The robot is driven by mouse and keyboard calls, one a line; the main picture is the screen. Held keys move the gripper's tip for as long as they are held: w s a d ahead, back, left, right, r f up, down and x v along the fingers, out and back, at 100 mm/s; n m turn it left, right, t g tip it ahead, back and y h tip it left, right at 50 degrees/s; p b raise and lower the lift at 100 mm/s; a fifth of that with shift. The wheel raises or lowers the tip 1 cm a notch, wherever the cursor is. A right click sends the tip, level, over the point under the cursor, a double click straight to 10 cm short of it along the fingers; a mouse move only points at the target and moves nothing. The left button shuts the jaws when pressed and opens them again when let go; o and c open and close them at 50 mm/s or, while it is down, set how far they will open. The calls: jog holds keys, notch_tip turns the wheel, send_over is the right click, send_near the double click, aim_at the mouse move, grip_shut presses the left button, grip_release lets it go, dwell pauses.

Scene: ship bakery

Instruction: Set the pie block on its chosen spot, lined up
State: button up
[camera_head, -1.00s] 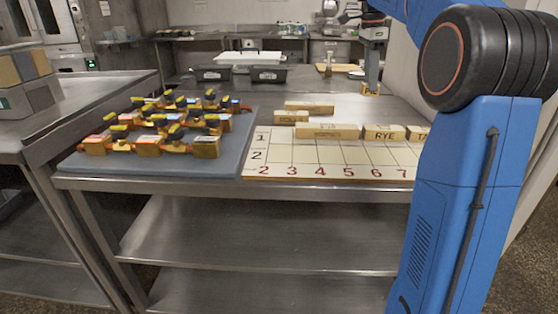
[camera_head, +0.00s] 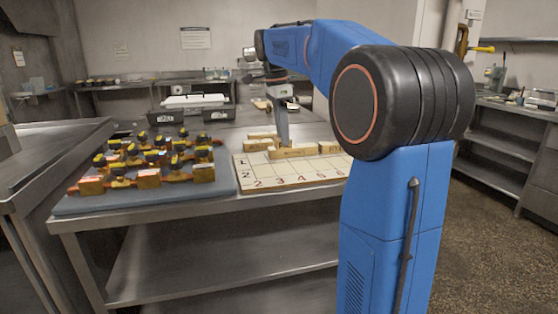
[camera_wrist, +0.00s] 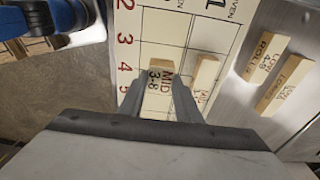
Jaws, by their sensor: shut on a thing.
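My gripper (camera_wrist: 157,97) is shut on a small pale wooden block (camera_wrist: 159,72) with dark lettering that seems to read "MID 3-8". I cannot read the word pie on it. The block is over the white numbered grid board (camera_wrist: 178,24); I cannot tell whether it touches the board. In the head view my gripper (camera_head: 283,143) points down at the back of the board (camera_head: 300,172), among the blocks there, and the held block is not clear. Another lettered block (camera_wrist: 205,72) lies just right of the held one in the wrist view.
Two loose blocks (camera_wrist: 264,57) (camera_wrist: 285,84) lie on the steel table beyond the board. A grey mat (camera_head: 215,181) with several orange and yellow items is left of the board. Black bins (camera_head: 166,117) stand behind. The board's front rows are bare.

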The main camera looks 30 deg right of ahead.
aim_at(278, 138)
jog(key=shift+f, duration=3.3)
jog(key=shift+f, duration=0.1)
jog(key=o, duration=1)
jog(key=r, duration=0.4)
jog(key=a+r, duration=0.1)
jog(key=r, duration=0.7)
jog(key=shift+w+a+r, duration=0.1)
jog(key=shift+w+a, duration=0.05)
jog(key=shift+w, duration=0.05)
jog(key=s+a+f+n+t, duration=0.1)
jog(key=s+a+f+n, duration=0.3)
jog(key=s+f+n, duration=0.3)
jog(key=s+a+f+n+t+y, duration=0.1)
jog(key=s+a+f+n, duration=0.4)
jog(key=s+f, duration=0.7)
jog(key=s+a+f+n+t, duration=0.3)
jog(key=s+a+f+n, duration=0.2)
jog(key=s+f+n, duration=0.4)
jog(key=shift+s+a+f, duration=0.15)
jog(key=shift+s+f, duration=0.1)
jog(key=shift+s, duration=0.4)
jog(key=shift+s+a+f, duration=0.1)
jog(key=shift+s+f, duration=0.1)
jog(key=shift+s, duration=0.45)
